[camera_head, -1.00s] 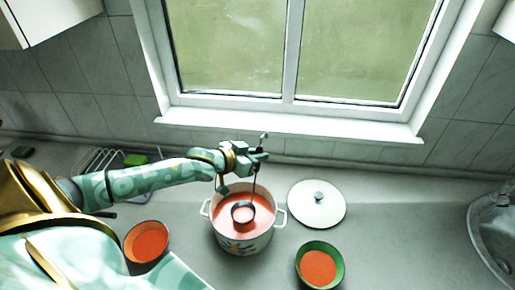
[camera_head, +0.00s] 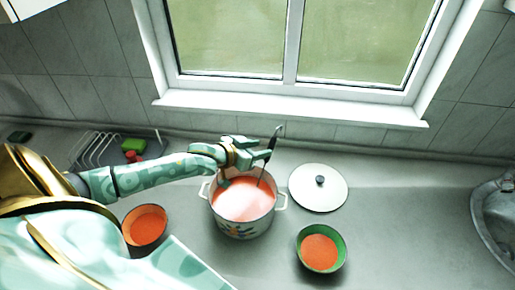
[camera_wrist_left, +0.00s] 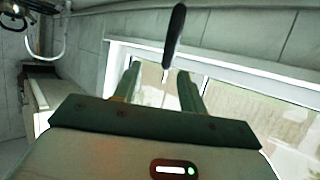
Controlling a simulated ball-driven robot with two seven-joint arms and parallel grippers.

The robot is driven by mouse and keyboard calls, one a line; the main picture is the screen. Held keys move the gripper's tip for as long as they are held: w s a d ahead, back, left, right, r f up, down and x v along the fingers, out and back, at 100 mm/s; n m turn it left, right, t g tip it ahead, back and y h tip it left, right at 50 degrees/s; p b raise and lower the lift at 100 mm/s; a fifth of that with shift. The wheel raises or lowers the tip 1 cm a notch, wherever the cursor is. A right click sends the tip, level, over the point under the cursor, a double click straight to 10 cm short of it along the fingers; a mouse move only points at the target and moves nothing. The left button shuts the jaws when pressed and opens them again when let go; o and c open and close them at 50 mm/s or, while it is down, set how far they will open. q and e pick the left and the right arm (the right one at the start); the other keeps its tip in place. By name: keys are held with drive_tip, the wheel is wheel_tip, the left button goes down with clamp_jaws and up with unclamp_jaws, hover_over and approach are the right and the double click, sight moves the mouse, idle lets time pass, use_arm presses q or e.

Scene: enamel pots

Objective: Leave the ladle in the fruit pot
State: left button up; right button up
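The white enamel pot (camera_head: 243,228) with a painted pattern stands mid-counter, full of orange-red soup. The ladle (camera_head: 270,158) stands in it, tilted, its dark handle rising to the upper right past the far rim; its bowl is hidden in the soup. My left gripper (camera_head: 262,155) is above the pot's far side, close to the handle. In the left wrist view its fingers (camera_wrist_left: 158,88) are apart, and the dark handle end (camera_wrist_left: 175,35) shows beyond and between the tips. I cannot tell whether they touch it. My right gripper is not in view.
A white lid (camera_head: 318,198) with a dark knob lies right of the pot. A green bowl (camera_head: 341,256) and an orange bowl (camera_head: 128,222), both holding soup, stand front right and left.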

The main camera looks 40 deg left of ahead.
use_arm(q)
drive_tip(key=shift+s, duration=0.1)
drive_tip(key=p+v, duration=0.2)
drive_tip(key=v, duration=1.4)
drive_tip(key=shift+p, duration=0.3)
